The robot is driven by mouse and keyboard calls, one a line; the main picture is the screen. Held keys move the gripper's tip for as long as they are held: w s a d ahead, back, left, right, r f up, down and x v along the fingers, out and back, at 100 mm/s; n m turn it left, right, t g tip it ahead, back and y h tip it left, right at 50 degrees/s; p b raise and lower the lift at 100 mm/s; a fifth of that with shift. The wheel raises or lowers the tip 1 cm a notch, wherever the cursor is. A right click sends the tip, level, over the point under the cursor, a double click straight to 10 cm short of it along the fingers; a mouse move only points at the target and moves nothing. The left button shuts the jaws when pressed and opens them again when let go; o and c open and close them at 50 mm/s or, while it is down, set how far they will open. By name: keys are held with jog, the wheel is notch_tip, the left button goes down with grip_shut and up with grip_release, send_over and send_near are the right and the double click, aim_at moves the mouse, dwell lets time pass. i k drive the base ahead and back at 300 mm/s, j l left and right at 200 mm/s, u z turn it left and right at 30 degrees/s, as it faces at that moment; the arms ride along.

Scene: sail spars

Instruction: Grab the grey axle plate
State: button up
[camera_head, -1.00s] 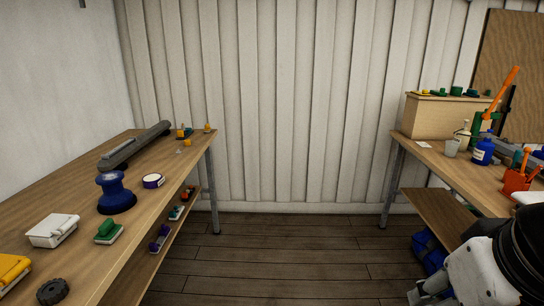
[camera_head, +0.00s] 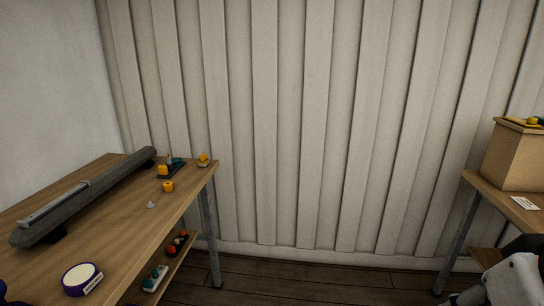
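I cannot make out a grey axle plate for certain. A small pale grey piece (camera_head: 151,205) lies on the left workbench (camera_head: 120,235), too small to identify. Near the bench's far end is a dark flat piece (camera_head: 178,172) with yellow and teal parts on it. A yellow ring-like part (camera_head: 168,186) and another small yellow part (camera_head: 203,159) are close by. Part of my white and black arm shows at the lower right, away from the bench. My gripper's fingertips cannot be seen.
A long grey spar (camera_head: 95,195) lies along the left bench. A purple and white roll (camera_head: 82,279) is nearer. Small parts sit on its lower shelf (camera_head: 178,262). A wooden box (camera_head: 513,158) stands on the right bench (camera_head: 480,184). Floor (camera_head: 330,280) between the benches is clear.

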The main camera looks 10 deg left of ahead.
aim_at(165, 171)
jog(key=i+u, duration=0.15)
jog(key=i, duration=0.7)
jog(key=i+l+u, duration=0.1)
jog(key=i, duration=0.8)
jog(key=i+u, duration=0.6)
jog(key=u, duration=0.2)
jog(key=i+l+u, duration=0.2)
jog(key=u, duration=0.2)
jog(key=i+l+u, duration=0.55)
jog(key=u, duration=0.15)
jog(key=i+l+u, duration=0.25)
jog(key=i, duration=0.05)
